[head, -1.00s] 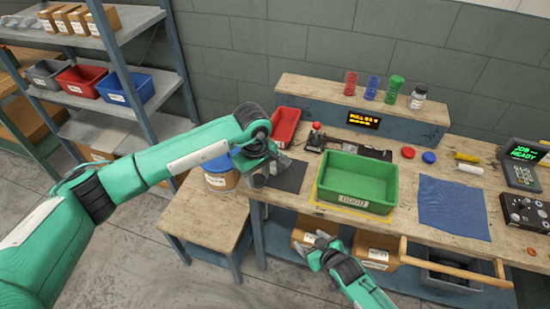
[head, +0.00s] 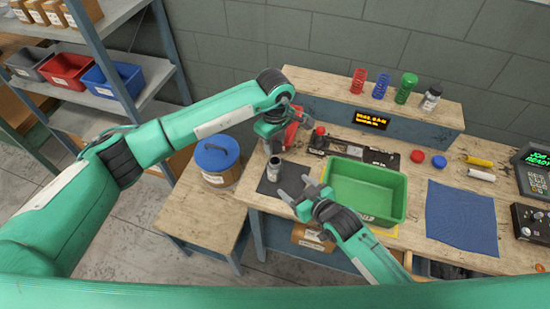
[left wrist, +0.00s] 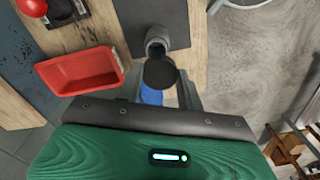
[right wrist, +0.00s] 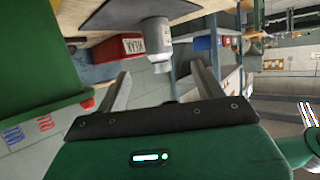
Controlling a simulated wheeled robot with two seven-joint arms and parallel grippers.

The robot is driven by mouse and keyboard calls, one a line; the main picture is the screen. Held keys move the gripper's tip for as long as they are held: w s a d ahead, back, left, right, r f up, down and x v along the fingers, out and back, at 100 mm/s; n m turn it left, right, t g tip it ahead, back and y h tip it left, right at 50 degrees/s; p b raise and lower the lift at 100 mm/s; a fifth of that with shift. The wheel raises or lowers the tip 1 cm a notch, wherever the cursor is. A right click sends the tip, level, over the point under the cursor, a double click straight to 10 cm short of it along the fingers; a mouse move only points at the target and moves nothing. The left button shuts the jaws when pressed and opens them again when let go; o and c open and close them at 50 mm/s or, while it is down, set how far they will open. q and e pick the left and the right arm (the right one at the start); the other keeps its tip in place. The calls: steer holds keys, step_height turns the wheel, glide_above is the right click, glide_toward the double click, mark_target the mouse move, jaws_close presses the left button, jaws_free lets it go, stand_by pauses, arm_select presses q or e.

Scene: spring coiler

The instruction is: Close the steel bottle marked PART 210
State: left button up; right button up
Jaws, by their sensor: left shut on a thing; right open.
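The steel bottle (head: 275,168) stands upright on a dark mat (head: 270,186) at the bench's left end. Its open mouth shows in the left wrist view (left wrist: 158,46); I cannot read a marking on it. My left gripper (head: 271,140) is just above the bottle, shut on a round black cap (left wrist: 160,74), which is apart from the mouth. My right gripper (head: 294,187) is open and low at the mat's right side, its fingers pointing towards the bottle. In the right wrist view the bottle (right wrist: 157,38) appears inverted, just beyond the spread fingertips.
A green bin (head: 368,190) stands close right of my right gripper. A red tray (head: 291,135) is behind my left gripper. A blue-lidded tub (head: 217,158) stands on the lower table at left. A blue cloth (head: 461,215) lies further right.

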mark_target(279, 172)
arm_select(q)
steer(key=shift+w, duration=0.55)
arm_select(e)
steer(key=shift+w, duration=0.5)
arm_select(q)
steer(key=shift+s+r, duration=0.2)
steer(key=shift+s, duration=0.15)
arm_select(e)
steer(key=shift+s+r, duration=0.2)
steer(key=shift+s, duration=0.1)
steer(key=shift+w+a+f, duration=0.15)
steer(key=shift+w+a, duration=0.05)
steer(key=shift+w, duration=0.1)
arm_select(q)
steer(key=shift+w+f, duration=0.1)
arm_select(e)
steer(key=x, duration=1.1)
steer(key=shift+w+a, duration=0.15)
steer(key=shift+w, duration=0.1)
steer(key=shift+c, duration=0.2)
steer(key=c, duration=1.4)
arm_select(q)
steer(key=shift+f, duration=2.5)
